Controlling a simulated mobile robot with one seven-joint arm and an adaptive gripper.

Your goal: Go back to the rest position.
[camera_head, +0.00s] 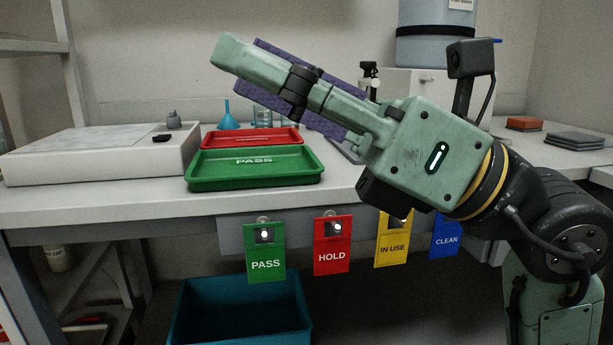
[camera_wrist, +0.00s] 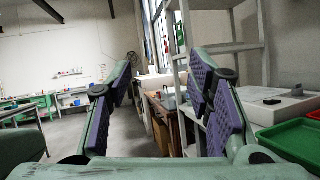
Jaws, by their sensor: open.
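My gripper (camera_head: 246,66) is raised above the bench in the head view, tilted with its fingers toward the upper left. The near green finger hides part of the far side, and purple pads show behind it. In the wrist view the two fingers (camera_wrist: 160,78) stand well apart with purple pads facing inward. Nothing is between them, so my gripper is open and empty.
A green PASS tray (camera_head: 254,183) and a red tray (camera_head: 270,137) lie on the bench below my gripper. A white box-like unit (camera_head: 95,165) is at left. PASS (camera_head: 265,250), HOLD (camera_head: 333,245), IN USE and CLEAN tags hang in front. A teal bin (camera_head: 240,310) stands below.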

